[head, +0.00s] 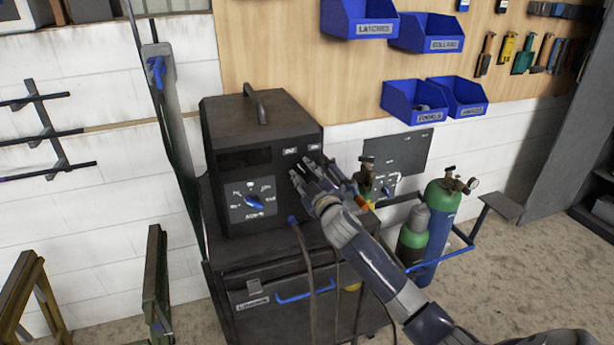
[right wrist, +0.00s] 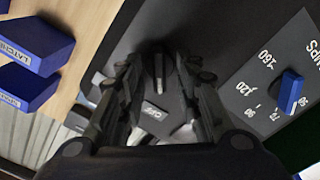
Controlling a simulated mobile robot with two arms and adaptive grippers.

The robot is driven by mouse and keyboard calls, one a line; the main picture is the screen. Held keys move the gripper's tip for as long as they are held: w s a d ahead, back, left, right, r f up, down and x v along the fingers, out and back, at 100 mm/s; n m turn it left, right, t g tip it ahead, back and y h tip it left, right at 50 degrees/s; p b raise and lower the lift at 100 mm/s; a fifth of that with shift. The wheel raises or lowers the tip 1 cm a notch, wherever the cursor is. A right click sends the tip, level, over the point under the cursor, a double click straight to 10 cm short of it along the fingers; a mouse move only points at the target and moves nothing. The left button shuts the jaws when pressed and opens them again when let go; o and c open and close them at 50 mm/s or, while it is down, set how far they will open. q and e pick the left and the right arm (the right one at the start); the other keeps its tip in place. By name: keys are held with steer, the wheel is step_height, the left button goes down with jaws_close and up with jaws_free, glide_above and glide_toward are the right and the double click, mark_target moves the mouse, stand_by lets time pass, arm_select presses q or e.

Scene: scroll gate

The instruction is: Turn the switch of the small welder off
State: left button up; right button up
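My right gripper (head: 302,174) is at the front face just below these labels and hides what is there. In the right wrist view, a small dark switch lever (right wrist: 159,72) shows between the open fingers (right wrist: 158,80), with a label reading OFF (right wrist: 152,118) close by. I cannot tell whether a finger touches the lever. My left gripper is out of view.
Green gas bottles (head: 440,205) stand right of the cart (head: 235,265), near my right arm. Dark cables hang in front of the cart. Blue bins (head: 412,98) hang on the wall above. Wooden stands (head: 158,280) are at left.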

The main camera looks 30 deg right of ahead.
steer(key=v, duration=1.2)
steer(key=shift+f, duration=0.1)
